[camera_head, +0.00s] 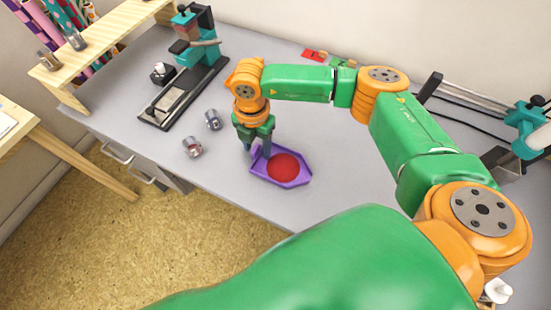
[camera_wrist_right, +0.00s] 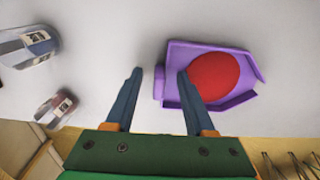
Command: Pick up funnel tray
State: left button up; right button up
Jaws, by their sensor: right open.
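The funnel tray is a shallow purple tray (camera_head: 299,182) with a red round fill, lying on the grey table in the head view. It also shows at the upper right in the right wrist view, where its purple rim (camera_wrist_right: 160,84) is clear. My right gripper (camera_head: 259,153) is at the tray's left end in the head view. In the right wrist view my right gripper (camera_wrist_right: 160,72) is open, and the tray's narrow left wall lies between its two fingers. The right finger overlaps the tray's inside; the left finger is outside it. I cannot tell whether either finger touches. My left gripper is not in view.
Two small glass jars stand left of the gripper, one nearer (camera_head: 193,147) and one farther (camera_head: 213,119). A black and teal stand (camera_head: 190,85) is behind them. A wooden shelf (camera_head: 105,40) is at the far left. The table front is clear.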

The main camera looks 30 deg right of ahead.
jog(key=shift+r, duration=0.1)
grip_shut()
